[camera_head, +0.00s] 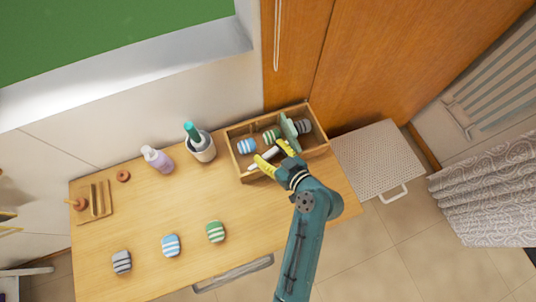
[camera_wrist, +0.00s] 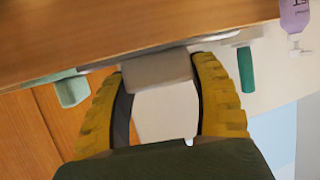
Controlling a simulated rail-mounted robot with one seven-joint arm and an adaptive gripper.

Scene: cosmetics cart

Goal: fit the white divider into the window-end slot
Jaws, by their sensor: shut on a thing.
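The white divider (camera_head: 265,157) is held between the yellow fingers of my gripper (camera_head: 275,157), over the near side of the wooden box (camera_head: 318,148). In the wrist view my gripper (camera_wrist: 160,85) is shut on the divider's pale grip block, with its white panel (camera_wrist: 165,112) between the fingers. How the divider's lower edge sits relative to the box and its slots is hidden. A pale green divider (camera_head: 289,130) stands across the right part of the box; it also shows in the wrist view (camera_wrist: 72,90). The window-end slot cannot be made out.
Blue (camera_head: 246,146), green (camera_head: 270,136) and grey (camera_head: 303,127) striped pieces lie in the box. Similar pieces stand on the front of the table (camera_head: 145,205). A white cup (camera_head: 202,150) with a green-topped item and a lilac bottle (camera_head: 157,159) stand left of the box.

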